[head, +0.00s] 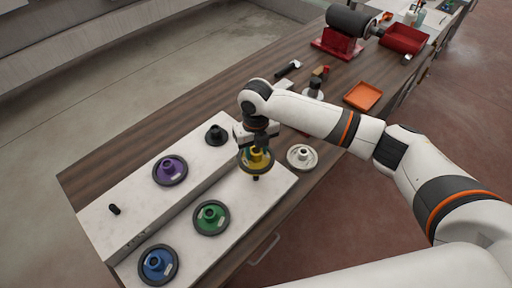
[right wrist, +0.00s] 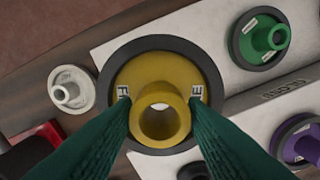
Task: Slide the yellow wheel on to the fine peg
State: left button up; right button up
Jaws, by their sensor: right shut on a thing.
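The yellow wheel (head: 258,164) has a dark rim and a raised hub with a round bore. My right gripper (head: 254,149) is shut on its hub and holds it over the right end of the pale lower step. A short dark peg (head: 256,178) shows just below the wheel's near edge; I cannot tell whether it enters the bore. In the right wrist view, two green fingers flank the yellow hub (right wrist: 160,118), with partly covered lettering beside them. Another short dark peg (head: 115,209) stands bare on the upper step. I cannot read which peg is marked fine. My left gripper is out of view.
The pale two-step stand (head: 118,237) bears a purple wheel (head: 170,170), a green wheel (head: 211,217), a blue wheel (head: 158,264) and a black hubbed piece (head: 216,135). A white flanged piece (head: 301,157) and an orange tray (head: 363,96) lie to the right on the wooden bench.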

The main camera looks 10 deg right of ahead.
jog(key=shift+f+b, duration=1.55)
jog(key=shift+f, duration=1.4)
jog(key=shift+p, duration=0.6)
jog(key=shift+f+b, duration=1.6)
jog(key=shift+f, duration=0.85)
jog(key=o, duration=1.4)
jog(key=shift+c, duration=0.2)
notch_tip(320, 180, up, 12)
jog(key=b, duration=0.4)
